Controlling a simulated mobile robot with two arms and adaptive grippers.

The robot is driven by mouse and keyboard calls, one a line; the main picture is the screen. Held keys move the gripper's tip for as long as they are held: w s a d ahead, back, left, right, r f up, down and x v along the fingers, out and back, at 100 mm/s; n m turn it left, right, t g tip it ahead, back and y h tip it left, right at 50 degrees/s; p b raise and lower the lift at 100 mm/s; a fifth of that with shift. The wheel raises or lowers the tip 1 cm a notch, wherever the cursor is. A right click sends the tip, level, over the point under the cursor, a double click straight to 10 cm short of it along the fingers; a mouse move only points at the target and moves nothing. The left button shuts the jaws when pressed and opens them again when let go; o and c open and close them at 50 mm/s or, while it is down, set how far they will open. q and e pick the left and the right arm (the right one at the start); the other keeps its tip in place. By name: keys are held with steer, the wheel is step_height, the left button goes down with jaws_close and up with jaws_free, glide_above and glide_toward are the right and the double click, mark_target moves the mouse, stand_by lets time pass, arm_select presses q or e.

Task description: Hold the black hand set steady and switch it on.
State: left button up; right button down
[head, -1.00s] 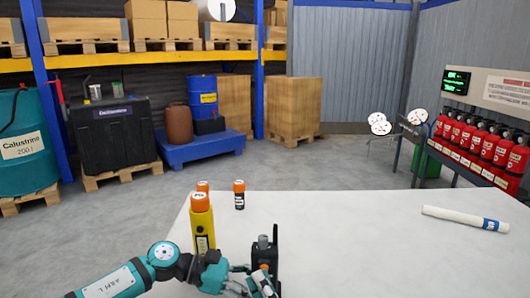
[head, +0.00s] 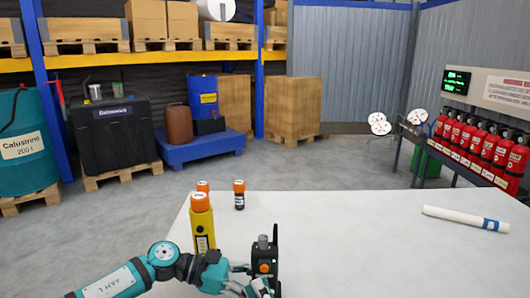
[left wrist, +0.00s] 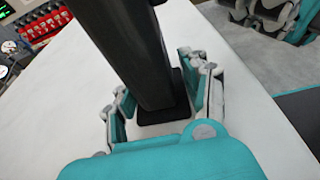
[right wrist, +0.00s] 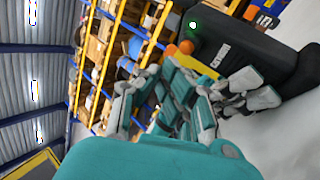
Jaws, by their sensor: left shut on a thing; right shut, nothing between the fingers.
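The black hand set (head: 274,252) stands upright at the front of the white table, with a grey knob on top and an orange button on its face. My left gripper (head: 240,268) is shut on it from the left. The left wrist view shows the dark body (left wrist: 135,50) between the fingers. My right gripper (head: 260,287) is low in front of the hand set, shut and empty. In the right wrist view, the hand set (right wrist: 245,50) shows a lit green lamp near the orange button, apart from my right fingertips (right wrist: 172,100).
A yellow bottle-like thing (head: 202,228) with an orange cap stands left of the hand set. A small dark bottle (head: 239,196) with an orange cap stands behind. A white roll (head: 464,218) lies at the right. The table's middle right is clear.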

steer(key=shift+s, duration=2.55)
arm_select(q)
steer(key=o, duration=1.1)
steer(key=shift+o, duration=0.2)
